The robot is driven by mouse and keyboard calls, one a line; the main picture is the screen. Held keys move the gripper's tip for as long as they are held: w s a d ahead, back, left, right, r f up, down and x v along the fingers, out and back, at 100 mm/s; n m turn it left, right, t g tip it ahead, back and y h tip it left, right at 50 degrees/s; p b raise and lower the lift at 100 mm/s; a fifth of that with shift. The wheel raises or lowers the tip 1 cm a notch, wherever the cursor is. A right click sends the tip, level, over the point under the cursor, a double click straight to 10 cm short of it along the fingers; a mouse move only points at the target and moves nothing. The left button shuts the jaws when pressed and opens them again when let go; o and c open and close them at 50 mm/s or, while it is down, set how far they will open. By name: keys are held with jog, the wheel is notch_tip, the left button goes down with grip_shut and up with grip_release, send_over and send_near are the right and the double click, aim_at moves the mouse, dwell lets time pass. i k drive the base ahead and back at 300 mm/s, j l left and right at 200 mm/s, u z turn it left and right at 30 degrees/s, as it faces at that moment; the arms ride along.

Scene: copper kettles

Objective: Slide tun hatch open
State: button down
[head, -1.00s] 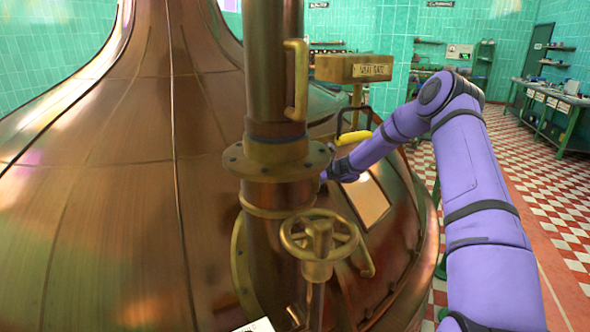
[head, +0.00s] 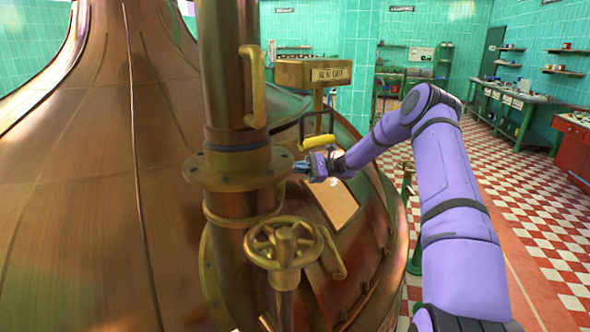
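The large copper tun (head: 75,200) fills the left and middle of the head view. On its right slope lies a pale flat panel (head: 334,204) in a metal frame, which may be the hatch or its opening. Just above it is a yellow grip (head: 317,142) on a dark bracket. My gripper (head: 301,167) is just below the yellow grip, beside the flange of the upright pipe. It looks apart from the grip, though depth is hard to judge. Its fingers are small and partly merge with the background, so I cannot tell their opening.
A thick upright copper pipe with a bolted flange (head: 238,170) stands in front of the tun, with a brass handwheel (head: 283,243) below. A brass sign box (head: 313,73) stands behind. Checkered floor (head: 530,215) is open at right, with benches (head: 510,110) beyond.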

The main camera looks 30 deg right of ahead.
aim_at(360, 245)
jog(key=l, duration=0.5)
jog(key=k+l, duration=0.15)
jog(key=l, duration=0.8)
jog(key=k, duration=0.05)
